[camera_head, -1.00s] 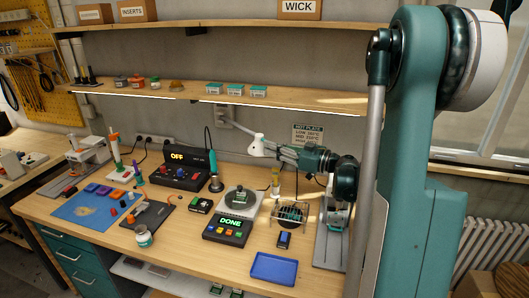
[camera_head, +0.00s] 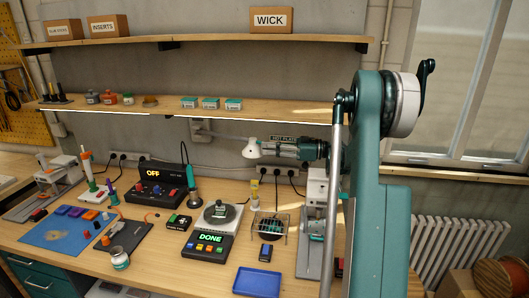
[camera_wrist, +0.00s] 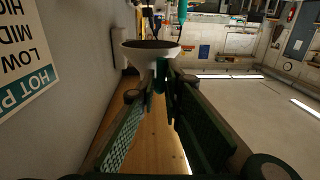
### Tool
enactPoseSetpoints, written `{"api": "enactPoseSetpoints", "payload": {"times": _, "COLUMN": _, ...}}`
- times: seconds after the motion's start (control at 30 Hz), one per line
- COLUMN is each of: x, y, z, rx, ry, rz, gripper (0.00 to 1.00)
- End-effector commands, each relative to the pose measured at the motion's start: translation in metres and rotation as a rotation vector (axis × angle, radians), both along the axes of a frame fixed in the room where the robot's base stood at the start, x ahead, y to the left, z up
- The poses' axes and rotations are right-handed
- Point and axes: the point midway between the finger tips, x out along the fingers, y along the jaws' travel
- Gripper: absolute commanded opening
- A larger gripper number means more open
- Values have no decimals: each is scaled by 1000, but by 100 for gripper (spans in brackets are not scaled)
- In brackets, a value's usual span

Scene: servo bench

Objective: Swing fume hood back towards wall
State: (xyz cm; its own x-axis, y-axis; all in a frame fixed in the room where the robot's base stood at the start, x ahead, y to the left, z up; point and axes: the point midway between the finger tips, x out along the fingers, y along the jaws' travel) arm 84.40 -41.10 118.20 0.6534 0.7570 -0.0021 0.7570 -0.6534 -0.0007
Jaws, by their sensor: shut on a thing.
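The fume hood (camera_head: 250,149) is a small white cone on a thin grey arm from a wall bracket (camera_head: 200,130) below the shelf. It hangs above and behind the hot plate (camera_head: 219,214). My gripper (camera_head: 268,148) reaches in from the right and is shut on the hood's narrow end. In the wrist view the hood's wide white rim (camera_wrist: 150,49) faces up in the picture, with my gripper's green fingers (camera_wrist: 163,78) closed at its neck. The exact contact is partly hidden by the fingers.
A hot plate sign (camera_head: 284,138) is on the wall behind my gripper; it fills the left of the wrist view (camera_wrist: 25,75). The shelf (camera_head: 130,110) runs just above. A wire stand (camera_head: 270,226), soldering iron (camera_head: 192,190) and blue tray (camera_head: 257,281) sit below.

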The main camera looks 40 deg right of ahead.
Motion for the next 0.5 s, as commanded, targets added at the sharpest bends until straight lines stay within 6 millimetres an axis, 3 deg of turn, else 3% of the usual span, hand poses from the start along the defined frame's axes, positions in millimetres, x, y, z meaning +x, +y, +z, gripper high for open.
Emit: {"api": "enactPoseSetpoints", "payload": {"times": 0.5, "x": 20, "y": -24, "z": 6, "rx": 5, "ry": -6, "rz": -4, "gripper": 0}}
